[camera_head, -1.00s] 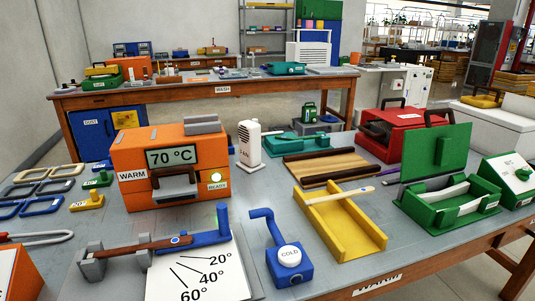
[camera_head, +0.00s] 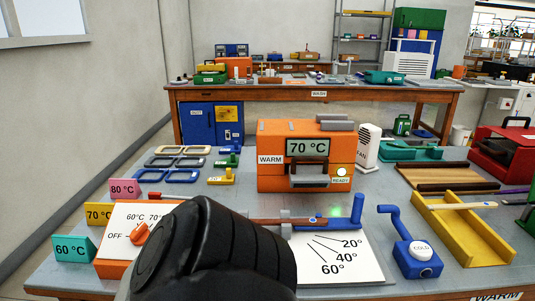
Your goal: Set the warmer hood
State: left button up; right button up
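The orange warmer (camera_head: 305,155) stands on the grey table, labelled WARM, with a display (camera_head: 307,147) reading 70 °C. A dark handle (camera_head: 310,180) with a light underside is on its front, and a lamp (camera_head: 342,172) beside the READY label is lit pale. Its upper orange part sits down on the lower part. A control box (camera_head: 112,240) with an orange knob (camera_head: 138,233) is at front left, marked OFF, 60 °C and 70 °C; my black arm link (camera_head: 215,250) hides its right side. Neither gripper's fingers show.
Coloured plates (camera_head: 72,249) marked 60, 70 and 80 °C stand at the left edge. An angle card (camera_head: 345,262) with a brown-and-blue arm lies in front of the warmer. A white fan (camera_head: 367,147), a blue COLD unit (camera_head: 416,260) and a yellow trough (camera_head: 462,230) stand to the right.

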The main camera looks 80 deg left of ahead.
aim_at(300, 176)
jog(key=k, duration=0.65)
jog(key=u, duration=0.95)
